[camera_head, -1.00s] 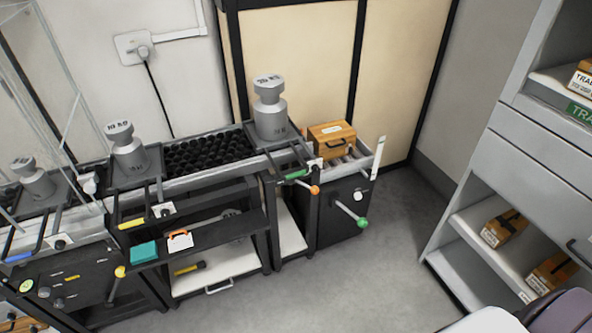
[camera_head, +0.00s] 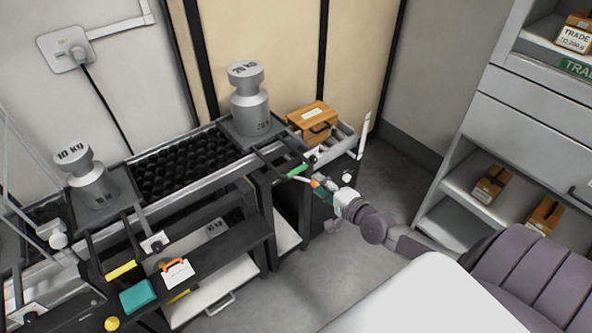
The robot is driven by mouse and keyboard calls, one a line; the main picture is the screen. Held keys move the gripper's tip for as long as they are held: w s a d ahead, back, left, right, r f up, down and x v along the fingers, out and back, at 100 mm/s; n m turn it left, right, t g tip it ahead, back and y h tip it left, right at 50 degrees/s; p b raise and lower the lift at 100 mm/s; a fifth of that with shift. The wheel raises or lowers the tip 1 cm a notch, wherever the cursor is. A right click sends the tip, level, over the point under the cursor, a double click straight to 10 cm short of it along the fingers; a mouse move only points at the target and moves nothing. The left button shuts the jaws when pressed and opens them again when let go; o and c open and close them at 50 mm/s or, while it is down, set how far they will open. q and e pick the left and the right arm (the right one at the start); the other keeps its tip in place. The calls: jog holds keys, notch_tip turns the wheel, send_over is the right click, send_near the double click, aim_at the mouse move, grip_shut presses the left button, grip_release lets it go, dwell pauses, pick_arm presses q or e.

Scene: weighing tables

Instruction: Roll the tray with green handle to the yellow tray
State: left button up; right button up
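The tray with green handle (camera_head: 239,143) is dark and sits at the right end of the roller track, bearing a large grey weight (camera_head: 249,105). Its green handle (camera_head: 297,170) sticks out toward the front. The yellow tray (camera_head: 126,193) is further left on the track with a 10 kg weight (camera_head: 90,184) on it; its yellow handle (camera_head: 120,271) points to the front. My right gripper (camera_head: 322,187) is beside and just right of the green handle, apparently not holding it; its fingers are too small to judge. My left gripper is out of view.
Black rollers (camera_head: 185,165) lie between the two trays, with no object on them. A wooden box (camera_head: 312,120) stands right of the green-handled tray. A cabinet (camera_head: 500,150) stands at the right.

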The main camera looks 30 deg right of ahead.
aim_at(298, 169)
jog(key=b+x, duration=0.1)
jog(key=x, duration=0.9)
jog(key=shift+w+a+f+b, duration=0.15)
jog(key=shift+w+f+b, duration=0.1)
jog(key=shift+b, duration=0.15)
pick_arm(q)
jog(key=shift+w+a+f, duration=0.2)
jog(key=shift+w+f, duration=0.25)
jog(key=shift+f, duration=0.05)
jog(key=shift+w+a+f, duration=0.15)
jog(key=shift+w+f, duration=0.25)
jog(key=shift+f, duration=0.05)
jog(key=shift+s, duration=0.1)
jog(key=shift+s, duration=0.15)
pick_arm(e)
grip_shut()
